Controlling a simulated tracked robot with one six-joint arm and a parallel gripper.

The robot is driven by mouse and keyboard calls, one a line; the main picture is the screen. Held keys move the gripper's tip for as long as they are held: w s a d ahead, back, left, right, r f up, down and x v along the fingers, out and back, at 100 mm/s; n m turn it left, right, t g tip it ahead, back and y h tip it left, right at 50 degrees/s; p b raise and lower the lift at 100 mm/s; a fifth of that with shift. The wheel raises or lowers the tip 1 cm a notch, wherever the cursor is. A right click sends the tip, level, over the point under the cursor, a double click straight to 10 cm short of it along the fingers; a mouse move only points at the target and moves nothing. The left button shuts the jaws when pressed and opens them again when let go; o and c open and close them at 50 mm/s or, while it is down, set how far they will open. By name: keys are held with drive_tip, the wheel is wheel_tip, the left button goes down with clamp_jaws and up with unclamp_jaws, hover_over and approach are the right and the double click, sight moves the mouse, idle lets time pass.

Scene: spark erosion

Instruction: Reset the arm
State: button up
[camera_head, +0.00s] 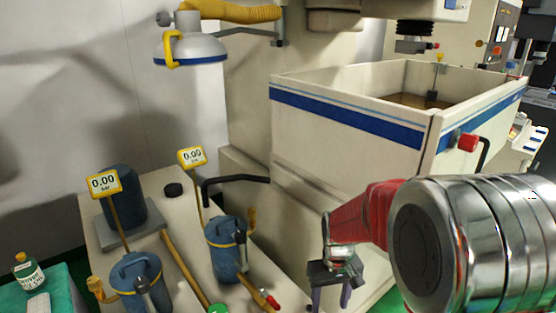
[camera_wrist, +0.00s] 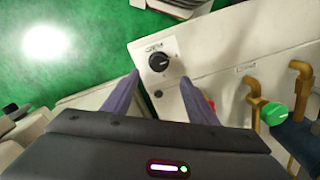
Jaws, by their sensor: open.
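My arm (camera_head: 440,240) reaches in from the right of the head view, with a large shiny metal joint and a red section. My gripper (camera_head: 331,300) hangs from its end, low in the middle of the head view, beside the cream machine body. In the wrist view my gripper (camera_wrist: 160,78) shows two purple fingers spread apart with nothing held between them. A black knob (camera_wrist: 159,62) on a pale panel appears between and beyond the fingertips. I cannot tell how far the fingertips are from it.
A cream tank (camera_head: 350,125) with a blue stripe holds brown liquid. Blue filter housings (camera_head: 135,280) with gauges (camera_head: 103,184) stand at the left. A green knob (camera_wrist: 273,113) and brass pipes (camera_wrist: 255,95) are right of the fingers. Green floor (camera_wrist: 90,75) is open at left.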

drive_tip(key=s+r+m+t, duration=0.1)
drive_tip(key=s+r+t, duration=0.4)
drive_tip(key=s+r, duration=1.2)
wheel_tip(320, 180, up, 3)
drive_tip(key=shift+s+f+m+t, duration=0.1)
drive_tip(key=shift+s+m+t, duration=0.2)
drive_tip(key=shift+s+t, duration=0.1)
drive_tip(key=shift+w+a, duration=0.1)
drive_tip(key=shift+c, duration=0.7)
